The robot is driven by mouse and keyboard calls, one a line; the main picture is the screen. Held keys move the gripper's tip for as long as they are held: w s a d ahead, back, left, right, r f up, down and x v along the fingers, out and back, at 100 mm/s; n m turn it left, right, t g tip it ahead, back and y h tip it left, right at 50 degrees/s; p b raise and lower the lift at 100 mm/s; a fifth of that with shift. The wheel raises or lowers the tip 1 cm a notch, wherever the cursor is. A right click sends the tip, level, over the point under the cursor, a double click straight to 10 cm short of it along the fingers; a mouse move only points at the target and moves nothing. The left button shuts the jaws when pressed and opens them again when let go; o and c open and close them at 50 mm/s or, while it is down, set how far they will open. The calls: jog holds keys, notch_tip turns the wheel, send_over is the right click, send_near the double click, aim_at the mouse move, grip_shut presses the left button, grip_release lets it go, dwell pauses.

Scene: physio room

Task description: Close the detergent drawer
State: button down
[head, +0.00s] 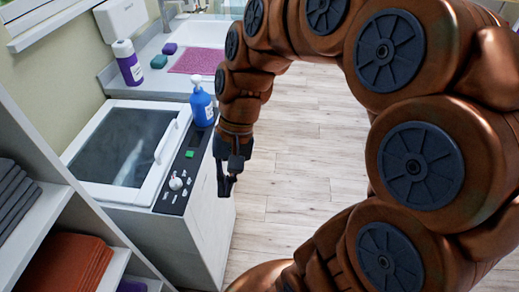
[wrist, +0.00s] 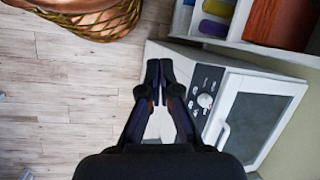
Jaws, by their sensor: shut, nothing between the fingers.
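The white washing machine (head: 205,240) stands at the left in the head view, with a glass lid on top and a dark control panel (head: 176,185) with a round knob along its front edge. In the wrist view, the machine (wrist: 285,82) is at the right. My gripper (head: 227,192) points down at the machine's front edge, beside the panel. Its fingers (wrist: 159,68) are together and hold nothing. I cannot make out the detergent drawer for sure. A pale patch shows between the finger links in the wrist view, but I cannot tell if it is the drawer.
A blue pump bottle (head: 202,106) stands on the machine's back corner, close to my arm. A shelf (head: 37,225) with orange towels (head: 68,262) is at the near left. A sink counter (head: 150,75) is behind. The wooden floor (head: 300,150) in front of the machine is clear.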

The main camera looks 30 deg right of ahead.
jog(key=w+d+f+m+t+y+b, duration=0.2)
jog(key=w+d+f+m+y+b, duration=0.15)
jog(key=w+d+m, duration=0.45)
jog(key=w+d+f+m+t+y+b, duration=0.25)
jog(key=w+d+f, duration=0.3)
jog(key=w, duration=0.35)
jog(key=d+f+m+t+h+b, duration=0.1)
jog(key=d+f+m+t+b, duration=0.35)
jog(key=d, duration=0.65)
jog(key=d+f+m+t+b, duration=0.1)
jog(key=d+f+m, duration=0.55)
jog(key=d, duration=0.55)
jog(key=r+x, duration=0.1)
jog(key=x, duration=1.3)
jog(key=shift+w+a+p, duration=0.15)
jog(key=shift+w+p, duration=0.3)
